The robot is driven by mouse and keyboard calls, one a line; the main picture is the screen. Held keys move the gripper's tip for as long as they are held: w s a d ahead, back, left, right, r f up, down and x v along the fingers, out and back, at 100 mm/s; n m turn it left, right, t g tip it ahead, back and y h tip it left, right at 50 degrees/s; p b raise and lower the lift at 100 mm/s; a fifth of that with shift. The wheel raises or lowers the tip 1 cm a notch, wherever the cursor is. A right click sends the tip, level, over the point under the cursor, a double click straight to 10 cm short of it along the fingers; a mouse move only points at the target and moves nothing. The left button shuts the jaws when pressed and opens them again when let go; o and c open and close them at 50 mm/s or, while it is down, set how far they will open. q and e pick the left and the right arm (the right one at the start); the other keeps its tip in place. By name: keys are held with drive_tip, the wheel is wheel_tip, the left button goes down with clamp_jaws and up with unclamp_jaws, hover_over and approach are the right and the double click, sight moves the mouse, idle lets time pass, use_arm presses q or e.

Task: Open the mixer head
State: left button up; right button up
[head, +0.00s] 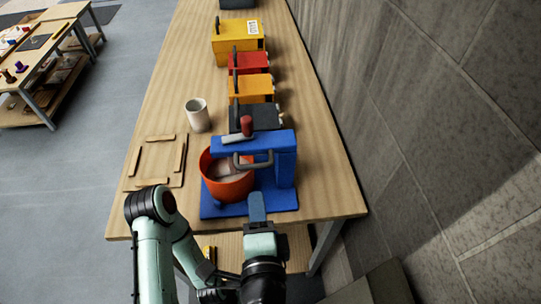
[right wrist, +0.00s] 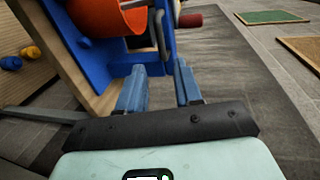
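The blue mixer stands at the near end of the wooden table. Its blue head (head: 272,142) lies level over an orange bowl (head: 228,187), which also shows in the right wrist view (right wrist: 105,16). A grey handle (head: 252,162) is on the head's near side; it shows in the right wrist view (right wrist: 160,32). A red knob (head: 247,125) on a grey lever sits on top. My right gripper (head: 257,203) is in front of the mixer, near the blue base (head: 284,203). Its fingers are apart and empty in the right wrist view (right wrist: 160,88). My left gripper does not show.
A white cup (head: 197,115) and a wooden frame of strips (head: 136,161) are left of the mixer. Behind it stand a dark box (head: 262,116) and several coloured boxes in a row. A grey wall (head: 420,150) runs along the right. Another table (head: 55,62) is far left.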

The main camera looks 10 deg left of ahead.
sight(253, 166)
drive_tip(key=p+x, duration=0.1)
drive_tip(key=x, duration=1.2)
drive_tip(key=shift+a+p, duration=0.1)
drive_tip(key=shift+p, duration=0.25)
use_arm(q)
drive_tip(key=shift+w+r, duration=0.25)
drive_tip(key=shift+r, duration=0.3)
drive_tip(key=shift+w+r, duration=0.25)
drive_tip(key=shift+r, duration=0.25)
use_arm(e)
clamp_jaws()
